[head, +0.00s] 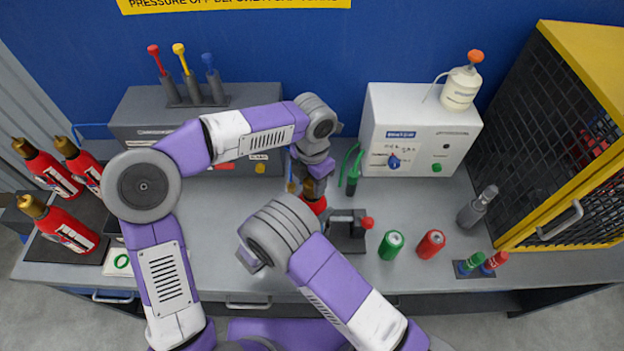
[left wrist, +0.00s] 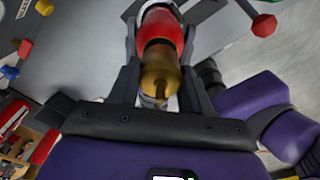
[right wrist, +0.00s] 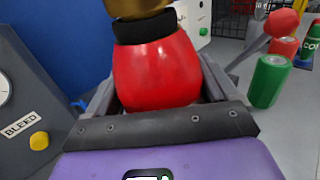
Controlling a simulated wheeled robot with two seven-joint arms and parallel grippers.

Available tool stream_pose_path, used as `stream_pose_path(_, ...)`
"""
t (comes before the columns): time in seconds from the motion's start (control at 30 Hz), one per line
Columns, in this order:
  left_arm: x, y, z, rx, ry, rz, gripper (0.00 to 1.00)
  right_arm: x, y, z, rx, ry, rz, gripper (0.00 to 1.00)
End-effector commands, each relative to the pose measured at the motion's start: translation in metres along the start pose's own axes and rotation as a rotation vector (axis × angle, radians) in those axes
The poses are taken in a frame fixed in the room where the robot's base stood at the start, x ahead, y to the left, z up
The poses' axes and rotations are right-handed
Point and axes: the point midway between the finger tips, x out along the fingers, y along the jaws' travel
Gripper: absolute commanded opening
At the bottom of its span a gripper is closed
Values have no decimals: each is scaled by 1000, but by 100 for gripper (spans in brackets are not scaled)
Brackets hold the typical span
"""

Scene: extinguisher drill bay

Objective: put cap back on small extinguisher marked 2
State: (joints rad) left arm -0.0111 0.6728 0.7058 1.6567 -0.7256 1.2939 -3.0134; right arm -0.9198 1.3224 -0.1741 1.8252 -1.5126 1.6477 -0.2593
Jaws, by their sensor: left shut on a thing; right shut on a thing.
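A small red extinguisher (head: 314,205) stands upright near the middle of the bench, mostly hidden by my arms. In the right wrist view its red body (right wrist: 155,70) fills the space between the fingers of my right gripper (right wrist: 155,95), which is shut on it. A black collar and the brass cap (right wrist: 135,8) sit above the body. My left gripper (left wrist: 158,75) comes from above and is shut on the brass cap (left wrist: 160,70). The cap meets the collar in line; I cannot tell how tightly. No number 2 shows on the visible side.
Red extinguishers with brass tops (head: 67,228) stand at the left. A dark clamp with a red knob (head: 347,230), a green canister (head: 391,245) and a red canister (head: 431,244) stand right of the extinguisher. A white box (head: 420,130) and a yellow cage (head: 570,130) bound the right side.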

Motion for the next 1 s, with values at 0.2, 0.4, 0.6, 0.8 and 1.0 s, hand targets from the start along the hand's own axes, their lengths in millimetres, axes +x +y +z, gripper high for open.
stream_pose_path(0.2, -1, 0, 0, -3, -2, 1, 54, 0, 0, -1, 0, 2, 1, 1)
stream_pose_path(0.4, -1, 0, 0, -4, -2, 0, 73, 0, 0, -1, 0, 2, 1, 1)
stream_pose_path(0.6, -1, 0, 0, -5, -2, 0, 73, 0, 0, -1, 0, 2, 1, 1)
stream_pose_path(0.8, -24, 0, 0, -6, -5, 0, 73, 0, 0, -1, 0, 2, 1, 1)
stream_pose_path(1.0, -44, 0, 0, -5, -2, 0, 73, 0, 0, -1, 0, 2, 1, 1)
